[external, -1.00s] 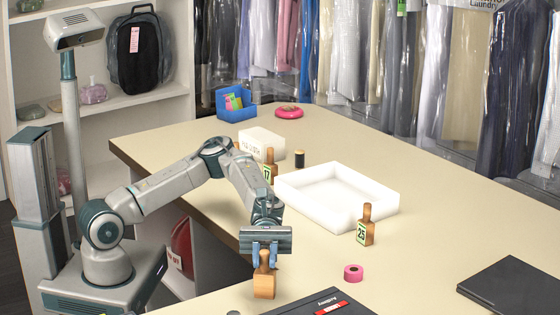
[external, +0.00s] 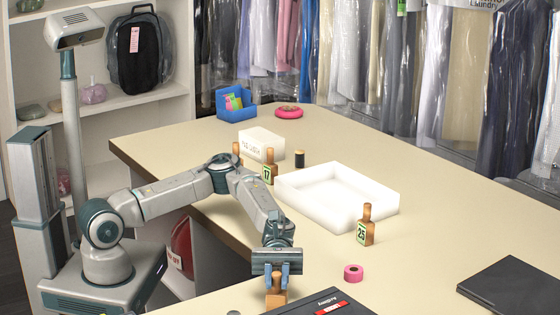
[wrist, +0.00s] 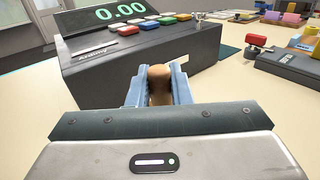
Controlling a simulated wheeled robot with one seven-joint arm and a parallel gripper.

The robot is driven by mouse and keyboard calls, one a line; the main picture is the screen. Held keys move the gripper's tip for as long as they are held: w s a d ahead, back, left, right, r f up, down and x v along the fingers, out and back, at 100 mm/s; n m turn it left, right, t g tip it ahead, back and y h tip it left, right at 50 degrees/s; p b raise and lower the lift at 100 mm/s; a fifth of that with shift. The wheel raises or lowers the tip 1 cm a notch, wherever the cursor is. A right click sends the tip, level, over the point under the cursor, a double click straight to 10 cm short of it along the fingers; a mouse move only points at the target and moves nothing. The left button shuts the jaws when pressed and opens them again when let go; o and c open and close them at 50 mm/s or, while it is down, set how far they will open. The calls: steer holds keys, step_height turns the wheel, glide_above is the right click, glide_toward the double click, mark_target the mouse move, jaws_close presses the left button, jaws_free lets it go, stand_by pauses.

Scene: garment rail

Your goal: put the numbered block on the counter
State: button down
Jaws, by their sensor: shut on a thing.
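My gripper (external: 277,272) is shut on the knob of a wooden block (external: 276,297) beside the front part of the counter (external: 450,200). No number shows on this block from here. I cannot tell whether its base touches the counter. In the wrist view the block's round brown knob (wrist: 160,76) sits between my blue fingers (wrist: 160,90); the block's body is hidden. Two more numbered blocks stand upright on the counter: one marked 17 (external: 269,174) and one marked 25 (external: 366,228), beside a white tray (external: 335,212).
A dark cash register (wrist: 140,55) is close in front of my fingers; its edge shows at the bottom of the external view (external: 320,304). A pink tape roll (external: 353,272) and a black flat case (external: 512,287) lie to the right. The counter's middle right is clear.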

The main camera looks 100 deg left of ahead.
steer(key=c, duration=1.3)
jaws_free()
steer(key=shift+r, duration=0.1)
steer(key=a, duration=0.4)
steer(key=s+a, duration=0.1)
steer(key=a, duration=0.3)
steer(key=s+a, duration=0.1)
steer(key=a, duration=0.3)
steer(key=shift+b, duration=0.3)
steer(key=shift+w+d, duration=0.1)
